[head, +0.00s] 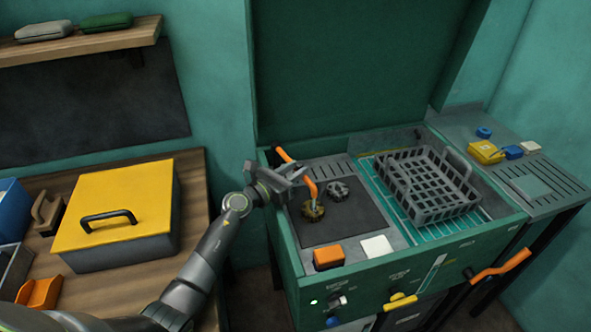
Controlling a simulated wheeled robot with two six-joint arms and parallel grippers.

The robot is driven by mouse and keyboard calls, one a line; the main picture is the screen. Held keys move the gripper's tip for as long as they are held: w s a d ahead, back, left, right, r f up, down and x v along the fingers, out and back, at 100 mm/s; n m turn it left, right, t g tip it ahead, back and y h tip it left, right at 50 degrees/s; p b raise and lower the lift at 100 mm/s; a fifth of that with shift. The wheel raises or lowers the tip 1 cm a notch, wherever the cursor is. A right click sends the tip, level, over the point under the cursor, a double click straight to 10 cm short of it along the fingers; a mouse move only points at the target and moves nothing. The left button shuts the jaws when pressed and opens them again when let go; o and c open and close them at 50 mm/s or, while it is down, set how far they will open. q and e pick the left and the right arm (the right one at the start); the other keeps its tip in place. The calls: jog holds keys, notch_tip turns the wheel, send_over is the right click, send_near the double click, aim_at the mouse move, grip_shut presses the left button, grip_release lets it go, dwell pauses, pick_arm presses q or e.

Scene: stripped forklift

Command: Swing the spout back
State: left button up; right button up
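The spout (310,188) is a bent orange bar over the left part of the green machine's open top. Its upper end shows above my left gripper (291,180), and its lower end points down by a brass-coloured round part. The gripper's grey jaws cover the middle of the spout. I cannot tell whether they are open or closed around it, or only in front of it. My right gripper is out of view.
The green machine (287,254) has a raised lid, a grey basket (436,205), an orange block (328,257) and an orange front handle (500,265). A yellow-lidded box (118,205) stands on the wooden bench at left. A side shelf at right holds small items.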

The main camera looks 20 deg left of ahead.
pick_arm(q)
jog(key=shift+w+d, duration=0.1)
jog(key=shift+w, duration=0.1)
grip_shut()
dwell(0.3)
